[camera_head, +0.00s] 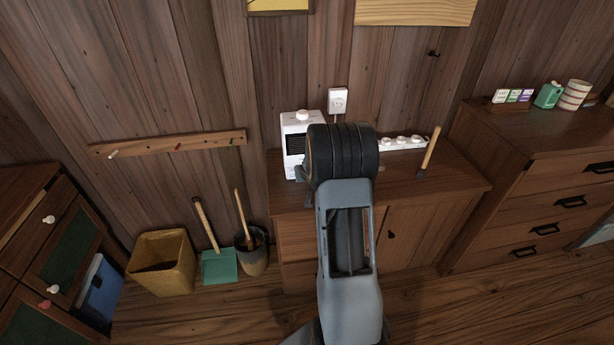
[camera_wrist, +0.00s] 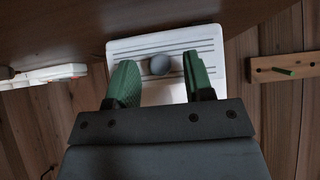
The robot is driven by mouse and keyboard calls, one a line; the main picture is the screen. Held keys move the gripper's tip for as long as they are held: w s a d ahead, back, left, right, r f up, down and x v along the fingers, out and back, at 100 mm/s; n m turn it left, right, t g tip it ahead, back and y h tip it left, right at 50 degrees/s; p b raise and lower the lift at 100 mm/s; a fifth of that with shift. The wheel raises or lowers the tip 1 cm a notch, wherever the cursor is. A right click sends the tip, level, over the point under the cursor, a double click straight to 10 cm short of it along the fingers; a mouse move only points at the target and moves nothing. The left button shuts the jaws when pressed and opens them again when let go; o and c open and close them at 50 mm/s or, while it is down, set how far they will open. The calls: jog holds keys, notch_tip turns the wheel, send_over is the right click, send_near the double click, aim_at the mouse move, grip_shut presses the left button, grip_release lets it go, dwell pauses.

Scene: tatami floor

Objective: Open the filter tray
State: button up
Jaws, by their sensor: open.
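A white box-shaped appliance (camera_head: 291,145) stands on the low wooden cabinet against the wall, with a dark slatted grille and a white knob on top. My arm covers its right side in the head view. In the wrist view a white slatted face of it (camera_wrist: 210,42) shows, with a round grey knob (camera_wrist: 160,64). I cannot tell the filter tray's outline from the rest. My gripper (camera_wrist: 159,61) is open, its two green fingers on either side of the knob in this view. I cannot tell whether they touch it. The head view hides the fingers behind my arm.
A white power strip (camera_head: 402,143) and a wooden-handled tool (camera_head: 431,153) are right of the appliance on the cabinet (camera_head: 455,188). A wall outlet (camera_head: 338,101) is behind. A peg rail (camera_head: 170,145) hangs left, above a bin (camera_head: 163,264).

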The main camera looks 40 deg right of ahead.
jog(key=shift+c, duration=0.2)
grip_shut()
dwell(0.3)
